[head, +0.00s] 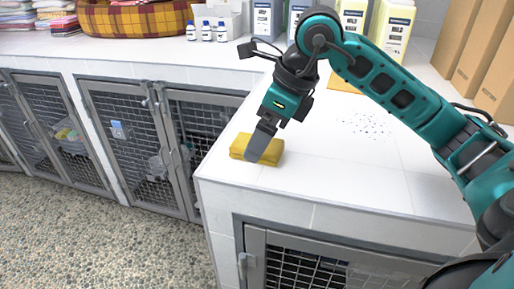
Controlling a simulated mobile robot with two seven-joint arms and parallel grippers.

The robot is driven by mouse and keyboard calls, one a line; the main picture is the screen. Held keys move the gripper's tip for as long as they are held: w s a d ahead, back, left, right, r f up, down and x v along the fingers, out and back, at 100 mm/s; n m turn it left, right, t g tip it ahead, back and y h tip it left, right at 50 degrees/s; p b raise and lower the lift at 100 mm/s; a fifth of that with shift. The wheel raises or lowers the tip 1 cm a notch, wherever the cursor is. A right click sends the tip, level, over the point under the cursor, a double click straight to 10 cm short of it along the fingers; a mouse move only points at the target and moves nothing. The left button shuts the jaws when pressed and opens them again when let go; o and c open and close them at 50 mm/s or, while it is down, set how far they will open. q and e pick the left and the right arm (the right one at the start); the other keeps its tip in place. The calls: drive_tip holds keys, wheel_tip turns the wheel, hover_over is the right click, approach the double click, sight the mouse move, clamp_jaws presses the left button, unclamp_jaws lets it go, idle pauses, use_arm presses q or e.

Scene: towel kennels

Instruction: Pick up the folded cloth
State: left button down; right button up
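The folded cloth (240,150) is yellow and lies on the white tiled counter near its front left corner. My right gripper (258,152) comes in from the right and points down at the cloth. Its grey fingers overlap the middle of the cloth in the picture and hide part of it. From this side the fingers line up, so I cannot tell whether they are open or shut on the cloth. My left gripper is not in view.
Small white bottles (206,31), a white box (222,18) and larger jugs (395,28) stand at the back. Brown boxes (486,50) stand at the right. A plaid pet bed (135,18) is at the back left. Mesh kennel doors (122,130) lie below.

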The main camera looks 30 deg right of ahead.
drive_tip(key=shift+x, duration=1)
drive_tip(key=shift+f, duration=0.1)
drive_tip(key=shift+c, duration=0.4)
drive_tip(key=c, duration=1)
wheel_tip(320, 180, up, 19)
drive_tip(key=p, duration=0.3)
drive_tip(key=shift+p, duration=0.35)
drive_tip(key=shift+r, duration=0.6)
drive_tip(key=shift+c, duration=1.1)
